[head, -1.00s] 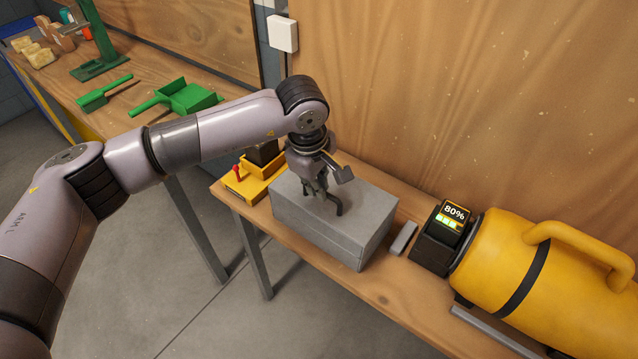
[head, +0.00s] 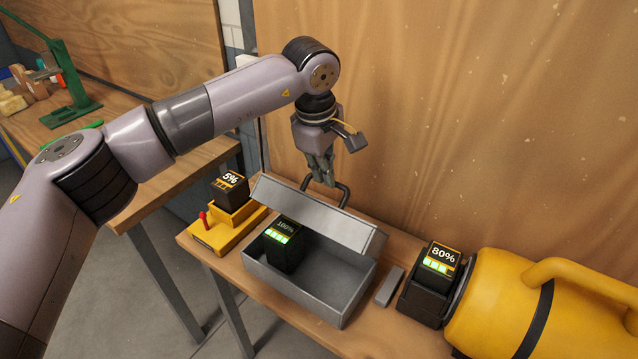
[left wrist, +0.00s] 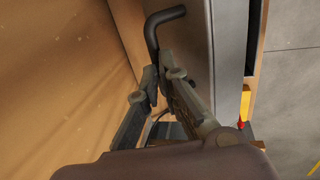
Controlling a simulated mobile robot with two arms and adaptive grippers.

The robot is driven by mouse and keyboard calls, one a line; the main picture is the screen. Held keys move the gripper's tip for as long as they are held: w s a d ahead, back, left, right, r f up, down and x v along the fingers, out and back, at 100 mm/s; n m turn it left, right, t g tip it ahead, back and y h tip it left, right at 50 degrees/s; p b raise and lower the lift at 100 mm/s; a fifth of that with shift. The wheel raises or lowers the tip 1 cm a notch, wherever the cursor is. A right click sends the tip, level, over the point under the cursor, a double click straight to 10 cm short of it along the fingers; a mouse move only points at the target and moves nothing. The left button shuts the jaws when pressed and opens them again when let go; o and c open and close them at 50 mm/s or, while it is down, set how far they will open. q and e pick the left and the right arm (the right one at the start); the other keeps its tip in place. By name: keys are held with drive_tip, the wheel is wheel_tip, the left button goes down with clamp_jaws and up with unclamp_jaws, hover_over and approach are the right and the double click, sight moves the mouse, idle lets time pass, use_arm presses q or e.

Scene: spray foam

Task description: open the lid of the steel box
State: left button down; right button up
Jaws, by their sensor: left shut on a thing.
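The steel box (head: 342,303) stands on the wooden bench. Its grey lid (head: 310,213) is raised and tilted back toward the wall, so the inside shows from the front. The lid has a dark bent handle (head: 346,190). My left gripper (head: 322,180) is shut on this handle, above the back of the box. In the left wrist view the gripper's fingers (left wrist: 165,95) close around the black handle (left wrist: 152,35) beside the lid's grey surface (left wrist: 192,50). Inside the box is a black battery (head: 283,244) reading 100%. My right gripper is not in view.
Left of the box is a yellow base with a red lever (head: 208,232), bearing a black battery (head: 229,190) reading 5%. Right are a small grey bar (head: 389,287), an 80% battery (head: 436,268) and a yellow machine (head: 540,300). A wooden wall stands behind.

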use_arm(q)
drive_tip(key=c, duration=2.3)
unclamp_jaws()
drive_tip(key=shift+w+d+f, duration=0.3)
drive_tip(key=shift+f, duration=0.15)
drive_tip(key=shift+w+d+f, duration=0.25)
drive_tip(key=shift+f, duration=0.15)
drive_tip(key=shift+o, duration=0.9)
drive_tip(key=shift+s, duration=0.15)
drive_tip(key=shift+o, duration=0.8)
drive_tip(key=shift+s+a+r, duration=0.15)
drive_tip(key=shift+s+a, duration=0.15)
drive_tip(key=shift+o, duration=0.6)
drive_tip(key=shift+s+a+r, duration=0.1)
drive_tip(key=shift+s+a, duration=0.05)
drive_tip(key=shift+o, duration=0.7)
drive_tip(key=shift+w, duration=0.3)
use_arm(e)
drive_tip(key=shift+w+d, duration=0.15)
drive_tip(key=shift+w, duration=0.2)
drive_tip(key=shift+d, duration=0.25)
